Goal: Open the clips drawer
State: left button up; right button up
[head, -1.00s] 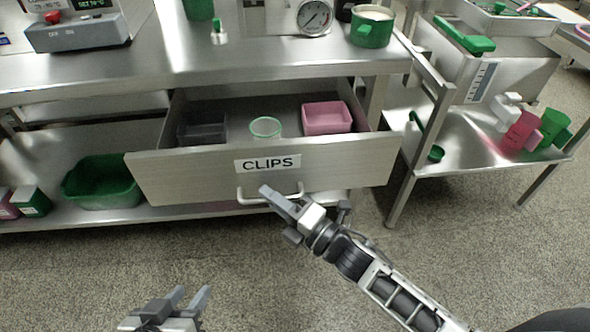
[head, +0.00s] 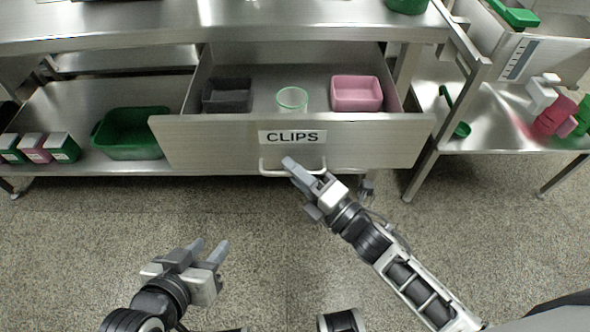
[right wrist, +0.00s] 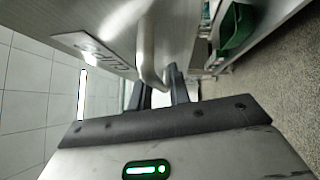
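The clips drawer (head: 215,146), a steel drawer labelled "CLIPS", is pulled well out from under the counter, with its inside showing. Its pale bar handle (head: 271,170) runs across the lower front. My right gripper (head: 291,166) is at the handle's right part. In the right wrist view, the handle (right wrist: 146,50) passes between the two fingers (right wrist: 158,88), which look closed around it. My left gripper (head: 210,250) is open and empty over the floor, low and left of the drawer.
Inside the drawer are a dark bin (head: 227,96), a clear green-rimmed cup (head: 292,99) and a pink bin (head: 357,94). A green tub (head: 133,134) sits on the lower shelf at left. A side table (head: 490,128) stands at right. The floor in front is clear.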

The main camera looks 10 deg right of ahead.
jog(key=v, duration=1.6)
jog(key=shift+p, duration=0.3)
jog(key=shift+r, duration=0.1)
